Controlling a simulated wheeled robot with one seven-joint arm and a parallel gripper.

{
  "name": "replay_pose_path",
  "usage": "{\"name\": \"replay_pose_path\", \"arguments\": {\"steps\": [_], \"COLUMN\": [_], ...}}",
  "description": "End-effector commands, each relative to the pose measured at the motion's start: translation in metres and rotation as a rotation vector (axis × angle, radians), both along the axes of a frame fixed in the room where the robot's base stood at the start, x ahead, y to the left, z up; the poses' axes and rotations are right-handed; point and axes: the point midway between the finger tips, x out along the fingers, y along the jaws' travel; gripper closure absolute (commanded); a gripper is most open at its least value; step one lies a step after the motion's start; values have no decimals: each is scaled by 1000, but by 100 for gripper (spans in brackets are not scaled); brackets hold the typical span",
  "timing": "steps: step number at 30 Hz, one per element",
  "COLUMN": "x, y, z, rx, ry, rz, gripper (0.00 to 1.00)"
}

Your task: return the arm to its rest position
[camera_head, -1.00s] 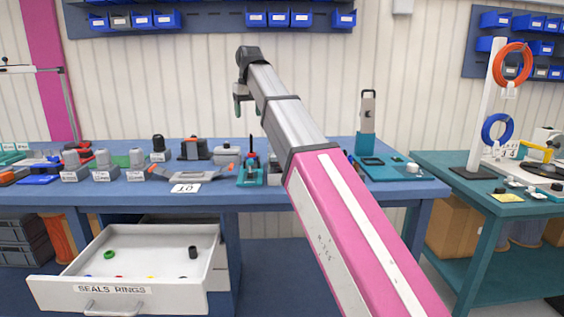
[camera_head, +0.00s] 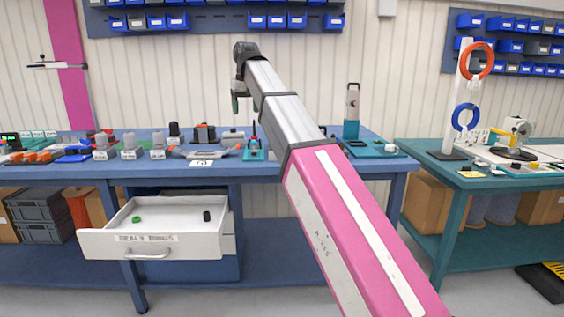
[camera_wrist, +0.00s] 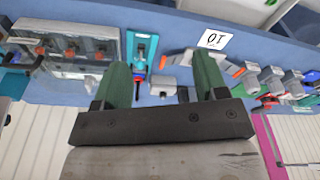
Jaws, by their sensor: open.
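My arm reaches up and forward over the blue workbench (camera_head: 100,172) in the head view, bent at the top. My gripper (camera_head: 236,104) hangs at its end, above and in front of the bench, seen side-on. In the wrist view my gripper (camera_wrist: 165,75) shows two green fingers spread well apart. Nothing is between them in their grip; the bench and its items lie beyond the gap. The fingers look clear of everything.
An open drawer (camera_head: 150,240) labelled "SEALS RINGS" juts out below the bench, holding a green ring and a black piece. A teal table (camera_head: 425,156) with a reel post stands right. Tools and fixtures line the bench. Blue bins hang on the wall.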

Motion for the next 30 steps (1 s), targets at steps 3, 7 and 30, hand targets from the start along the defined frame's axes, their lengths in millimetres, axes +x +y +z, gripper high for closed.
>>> {"name": "replay_pose_path", "arguments": {"steps": [3, 7, 30], "x": [2, 5, 13], "y": [-5, -10, -106], "z": [-12, -25, -236], "rx": [-1, -2, -17], "ry": [3, 5, 48], "rz": [-7, -15, -149], "gripper": [34, 34, 34]}}
